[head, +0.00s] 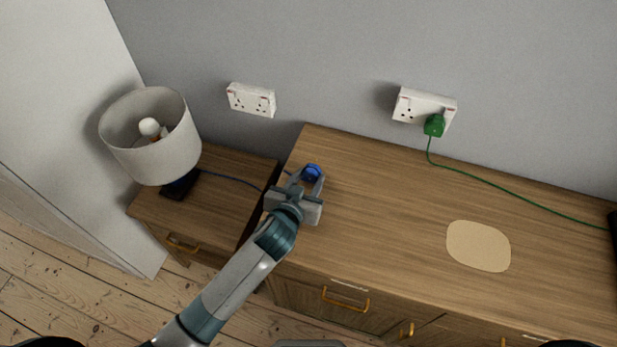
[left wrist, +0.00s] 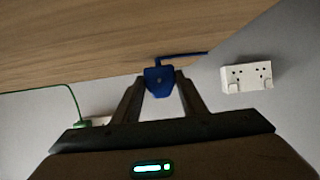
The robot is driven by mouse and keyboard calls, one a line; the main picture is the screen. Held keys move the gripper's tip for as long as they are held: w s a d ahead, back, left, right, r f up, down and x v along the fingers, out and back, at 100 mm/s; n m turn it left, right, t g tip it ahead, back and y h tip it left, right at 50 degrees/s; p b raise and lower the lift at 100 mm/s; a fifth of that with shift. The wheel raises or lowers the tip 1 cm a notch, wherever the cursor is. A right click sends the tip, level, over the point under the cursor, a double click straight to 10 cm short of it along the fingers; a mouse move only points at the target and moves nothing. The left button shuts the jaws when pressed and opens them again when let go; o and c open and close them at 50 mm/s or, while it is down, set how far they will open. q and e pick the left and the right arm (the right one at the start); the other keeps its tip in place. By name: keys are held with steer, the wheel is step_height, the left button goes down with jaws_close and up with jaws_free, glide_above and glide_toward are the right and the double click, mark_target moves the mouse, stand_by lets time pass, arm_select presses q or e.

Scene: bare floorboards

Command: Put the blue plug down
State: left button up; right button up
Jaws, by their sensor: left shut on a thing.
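The blue plug (head: 311,172) is between the fingers of my left gripper (head: 307,178), over the left back part of the wooden cabinet top (head: 390,230). In the left wrist view the blue plug (left wrist: 159,80) sits between the two fingertips, with its blue cord running off to the right. The left gripper is shut on it. Whether the plug touches the cabinet top I cannot tell. The blue cord (head: 232,180) runs left to the lamp's dark base (head: 180,185). My right gripper is not in view.
A double wall socket (head: 251,100) is empty at the left. Another socket (head: 410,106) holds a green plug (head: 434,125) with a green cord. A lamp (head: 152,140) stands on a lower bedside cabinet (head: 222,208). A pale rounded patch (head: 478,246) lies on the cabinet top, otherwise mostly clear.

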arm_select(q)
steer(key=shift+f, duration=0.1)
steer(key=shift+f+b, duration=0.3)
steer(key=shift+f, duration=0.25)
steer(key=o, duration=1.1)
steer(key=shift+o, duration=0.9)
steer(key=shift+r, duration=0.15)
steer(key=shift+r+p, duration=0.4)
steer(key=shift+r, duration=0.15)
steer(key=b+v, duration=0.2)
steer(key=v, duration=0.9)
steer(key=shift+f, duration=0.1)
steer(key=shift+s+a+r, duration=0.1)
steer(key=shift+s+r, duration=0.15)
steer(key=shift+s, duration=0.2)
